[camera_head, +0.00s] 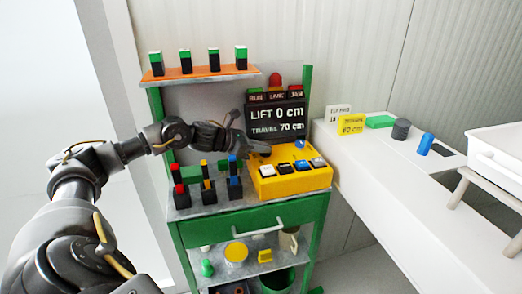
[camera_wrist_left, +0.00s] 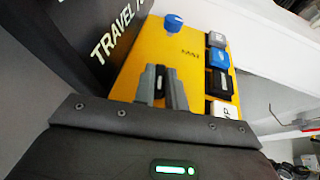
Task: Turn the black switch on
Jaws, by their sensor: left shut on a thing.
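The yellow control box (camera_head: 290,182) stands on the right of the bench top. My left gripper (camera_head: 250,147) reaches over its back left part, beside the dark display. In the left wrist view, its two fingers (camera_wrist_left: 163,86) are close together over the yellow top, shut on a small dark piece that looks like the black switch; the fingers mostly hide it. A blue knob (camera_wrist_left: 173,22) stands farther along the same side. A row of buttons, with a black one (camera_wrist_left: 221,83) among white, blue and grey ones, lies to the right of the fingers. My right gripper is not in view.
The display (camera_head: 277,120) reads LIFT 0 cm and TRAVEL 70 cm. Several coloured blocks on dark bases (camera_head: 207,187) stand left of the box. An orange shelf (camera_head: 200,73) is above. A white counter (camera_head: 375,160) lies to the right.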

